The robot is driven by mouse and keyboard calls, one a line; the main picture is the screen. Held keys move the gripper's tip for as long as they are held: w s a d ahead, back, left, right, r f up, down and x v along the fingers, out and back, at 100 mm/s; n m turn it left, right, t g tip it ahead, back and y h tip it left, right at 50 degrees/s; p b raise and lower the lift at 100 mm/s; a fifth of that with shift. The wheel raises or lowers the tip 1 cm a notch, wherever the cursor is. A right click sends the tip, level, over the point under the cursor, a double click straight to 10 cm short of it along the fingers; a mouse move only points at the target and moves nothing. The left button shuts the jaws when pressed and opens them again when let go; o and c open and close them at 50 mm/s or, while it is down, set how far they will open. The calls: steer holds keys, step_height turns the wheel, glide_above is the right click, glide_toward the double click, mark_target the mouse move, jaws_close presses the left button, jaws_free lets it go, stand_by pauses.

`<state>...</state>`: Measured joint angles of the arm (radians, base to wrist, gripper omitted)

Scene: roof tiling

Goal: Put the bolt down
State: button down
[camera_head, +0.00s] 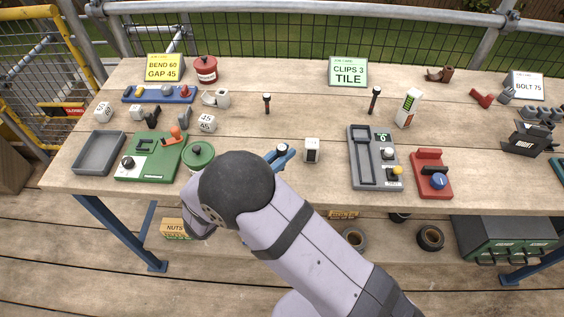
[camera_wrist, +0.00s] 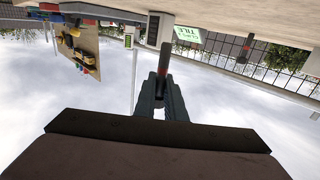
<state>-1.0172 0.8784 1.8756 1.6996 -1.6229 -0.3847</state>
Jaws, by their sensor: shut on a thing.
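My gripper (camera_wrist: 162,98) is shut on a dark, rod-like bolt with a red band (camera_wrist: 164,62), which points away from the wrist between the two fingers. In the head view my gripper (camera_head: 280,157) shows as blue fingers close to the front middle of the table, with a small dark top of the held bolt (camera_head: 283,148) between them. The arm hides the rest, so I cannot tell whether the bolt touches the table. The BOLT 75 sign (camera_head: 525,86) stands at the far right.
Two dark upright pins (camera_head: 267,103) (camera_head: 374,99) stand on the table. A white block (camera_head: 312,150) is right of my gripper, and a green round pot (camera_head: 198,156) is left. A grey device (camera_head: 366,150) stands further right.

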steer(key=shift+f+p, duration=0.4)
steer(key=shift+f, duration=1.45)
steer(key=shift+f, duration=0.2)
steer(key=c, duration=1.8)
jaws_free()
steer(key=shift+b, duration=0.3)
steer(key=v, duration=0.2)
steer(key=b+v, duration=0.1)
steer(key=v, duration=0.1)
steer(key=b+v, duration=0.1)
steer(key=v, duration=0.2)
steer(key=shift+s+d+r, duration=0.2)
steer(key=shift+r, duration=0.2)
steer(key=shift+o, duration=1.4)
steer(key=shift+s, duration=0.1)
